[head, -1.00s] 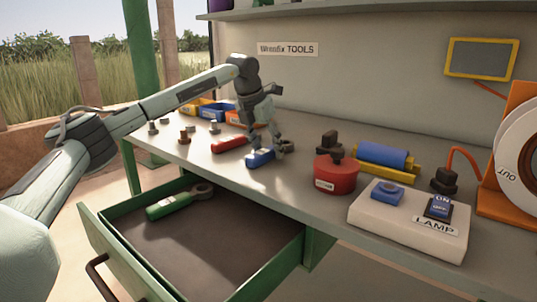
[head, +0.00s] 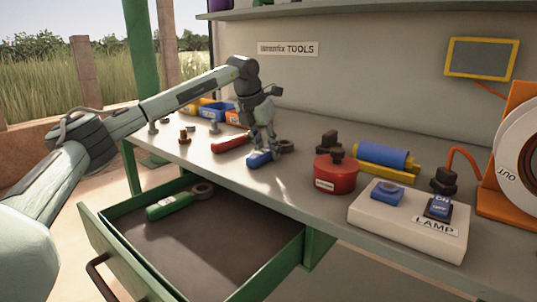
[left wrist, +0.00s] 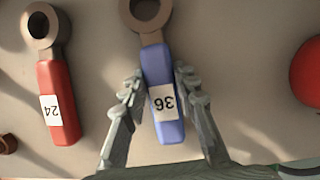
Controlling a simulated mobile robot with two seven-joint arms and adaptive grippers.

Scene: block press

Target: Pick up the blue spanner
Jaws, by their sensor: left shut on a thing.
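The blue spanner (head: 258,161) lies on the bench top with its ring end to the right. In the left wrist view the blue spanner (left wrist: 157,62) has a white label reading 36 and a brown-grey ring end at the top. My left gripper (head: 265,149) is down at the spanner, shut on its blue handle. In the left wrist view the left gripper's fingertips (left wrist: 159,75) lie on either side of the handle, just above the label. No lift off the bench shows. My right gripper is in neither view.
A red spanner (head: 229,144), labelled 24 in the left wrist view, lies left of the blue one. A red round tin (head: 335,176) stands to the right. A green spanner (head: 170,206) lies in the open drawer (head: 215,255).

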